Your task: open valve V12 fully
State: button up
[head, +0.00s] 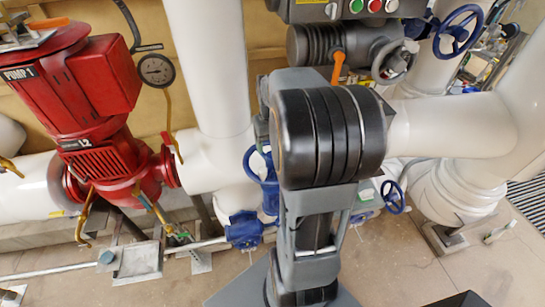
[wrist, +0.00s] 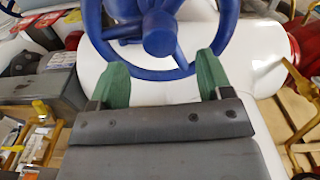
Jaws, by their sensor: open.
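A blue handwheel (wrist: 160,38) with a round hub and spokes fills the top middle of the wrist view. No tag is legible on it, so I cannot tell whether it is V12. My gripper (wrist: 163,62) is open, its two green fingers apart. The fingertips overlap the lower rim of the wheel in the picture, one at each side. I cannot tell whether they touch the rim. In the head view my gripper is hidden behind my arm. Blue handwheels show there at the upper right (head: 458,30), left of my arm (head: 256,165) and right of it (head: 392,197).
A red pump (head: 85,100) marked PUMP 1 and a gauge (head: 156,70) stand at the left. Thick white pipes (head: 212,70) surround my arm. A control box (head: 345,8) and an orange lever (head: 338,66) are above it. Bare floor (head: 400,255) shows at lower right.

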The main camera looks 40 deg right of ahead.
jog(key=shift+f+b, duration=2.3)
jog(key=shift+f, duration=0.75)
jog(key=shift+s+a+f, duration=0.1)
jog(key=shift+f, duration=0.1)
jog(key=shift+s+f, duration=0.1)
jog(key=shift+f, duration=0.05)
jog(key=c, duration=1)
jog(key=n, duration=0.4)
jog(key=shift+n, duration=0.4)
jog(key=n, duration=0.4)
